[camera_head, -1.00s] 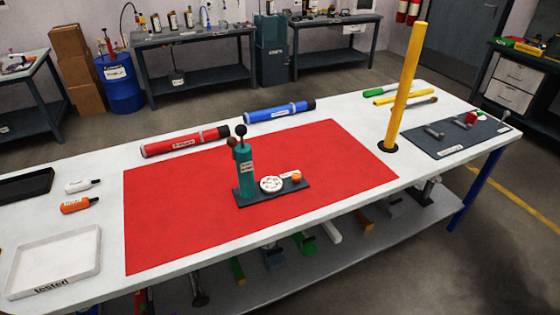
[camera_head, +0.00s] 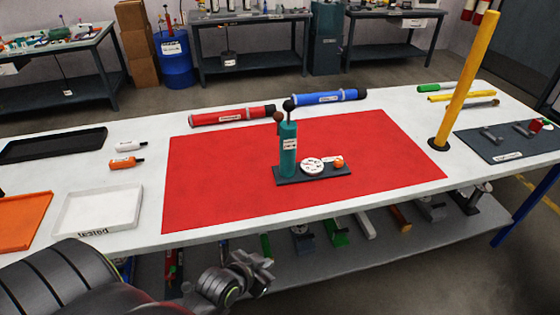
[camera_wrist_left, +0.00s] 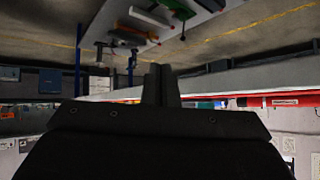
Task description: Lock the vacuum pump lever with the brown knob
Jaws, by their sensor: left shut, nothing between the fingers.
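The vacuum pump has a teal upright body (camera_head: 288,153) on a dark base plate (camera_head: 335,173), on the red mat (camera_head: 220,190). A brown knob (camera_head: 279,116) sits at the left of its top, and a black knob (camera_head: 288,105) stands higher on a thin rod. A white round part (camera_head: 311,166) and an orange part (camera_head: 338,163) sit on the base. My left gripper (camera_head: 263,274) is shut and empty, in front of the table's near edge and apart from the pump. Its closed fingers (camera_wrist_left: 161,84) also show in the left wrist view. My right gripper is out of view.
A red tube (camera_head: 232,115) and a blue tube (camera_head: 326,97) lie behind the mat. A yellow pole (camera_head: 467,80) stands at the right. A white tray (camera_head: 97,210) and an orange tray (camera_head: 22,220) are at the left. The front of the mat is clear.

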